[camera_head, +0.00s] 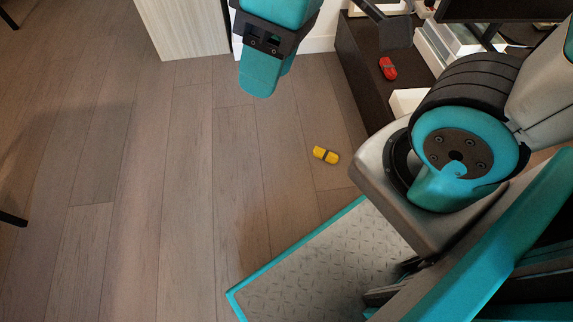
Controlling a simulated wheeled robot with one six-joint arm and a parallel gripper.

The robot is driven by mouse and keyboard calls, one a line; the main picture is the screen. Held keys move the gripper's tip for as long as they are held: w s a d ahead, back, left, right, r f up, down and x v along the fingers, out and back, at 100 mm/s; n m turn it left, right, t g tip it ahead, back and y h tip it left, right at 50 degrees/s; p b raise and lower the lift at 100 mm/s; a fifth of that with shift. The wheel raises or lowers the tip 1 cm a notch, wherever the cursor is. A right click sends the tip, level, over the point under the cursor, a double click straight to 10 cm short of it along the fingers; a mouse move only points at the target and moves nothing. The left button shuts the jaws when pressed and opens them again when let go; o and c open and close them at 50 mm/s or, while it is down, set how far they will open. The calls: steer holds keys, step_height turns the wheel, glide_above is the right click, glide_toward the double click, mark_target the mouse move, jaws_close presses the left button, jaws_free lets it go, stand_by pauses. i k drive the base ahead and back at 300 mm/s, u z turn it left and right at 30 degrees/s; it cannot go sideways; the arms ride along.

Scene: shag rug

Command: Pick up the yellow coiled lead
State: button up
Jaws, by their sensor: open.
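The yellow coiled lead (319,152) is a small yellow bundle with a dark band around its middle. It lies on the wood floor, right of the picture's centre, just beyond my teal-edged base plate. My gripper (264,82) hangs at the top, with a black bracket and teal fingers pointing down the picture. It is above and left of the lead in the picture, apart from it and open. The fingers overlap from this angle, so the gap between them is mostly hidden. Nothing shows held in them.
A dark low cabinet (362,78) stands at the upper right, with a similar red bundle (388,68) on it. A white box (407,101) is beside it. A pale wood panel (182,27) stands at the top. The floor (180,190) left of the lead is clear.

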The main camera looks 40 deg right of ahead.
mark_target(325, 155)
steer(key=u, duration=1.3)
steer(key=i, duration=1.9)
steer(key=z, duration=2.95)
